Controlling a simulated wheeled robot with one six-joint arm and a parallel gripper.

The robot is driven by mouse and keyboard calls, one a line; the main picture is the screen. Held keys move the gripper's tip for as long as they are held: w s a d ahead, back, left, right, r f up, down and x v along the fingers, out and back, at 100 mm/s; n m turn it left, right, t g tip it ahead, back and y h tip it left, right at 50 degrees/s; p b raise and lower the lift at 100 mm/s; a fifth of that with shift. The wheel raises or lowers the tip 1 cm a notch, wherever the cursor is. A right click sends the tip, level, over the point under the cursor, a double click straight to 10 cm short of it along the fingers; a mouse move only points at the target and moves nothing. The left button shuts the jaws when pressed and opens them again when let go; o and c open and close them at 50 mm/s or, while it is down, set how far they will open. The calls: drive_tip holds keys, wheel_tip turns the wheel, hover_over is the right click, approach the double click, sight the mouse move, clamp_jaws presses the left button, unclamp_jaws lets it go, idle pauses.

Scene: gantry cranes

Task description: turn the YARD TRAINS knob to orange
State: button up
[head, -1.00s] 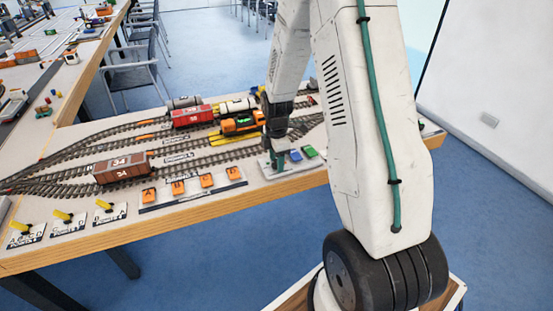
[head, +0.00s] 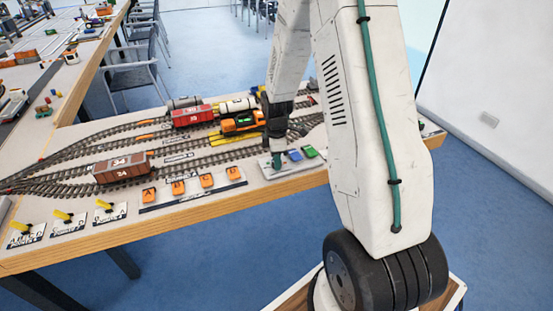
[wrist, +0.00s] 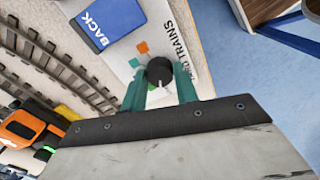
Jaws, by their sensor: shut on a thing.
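The YARD TRAINS knob (wrist: 159,72) is a round black knob on a pale panel (wrist: 122,60) in the wrist view. I cannot clearly tell which mark the knob points to. In the head view my gripper (head: 277,160) is down at the panel (head: 265,166) near the table's front edge, and the knob is hidden there.
An orange locomotive (head: 240,122) stands on the track behind my gripper. Orange lettered buttons (head: 207,181) are to the left.

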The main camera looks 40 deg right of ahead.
drive_tip(key=m, duration=1.4)
drive_tip(key=shift+m, duration=0.3)
drive_tip(key=m, duration=0.3)
drive_tip(key=shift+m, duration=0.4)
drive_tip(key=m, duration=0.3)
drive_tip(key=shift+m, duration=0.3)
drive_tip(key=m, duration=0.7)
drive_tip(key=o, duration=1)
drive_tip(key=shift+c, duration=0.2)
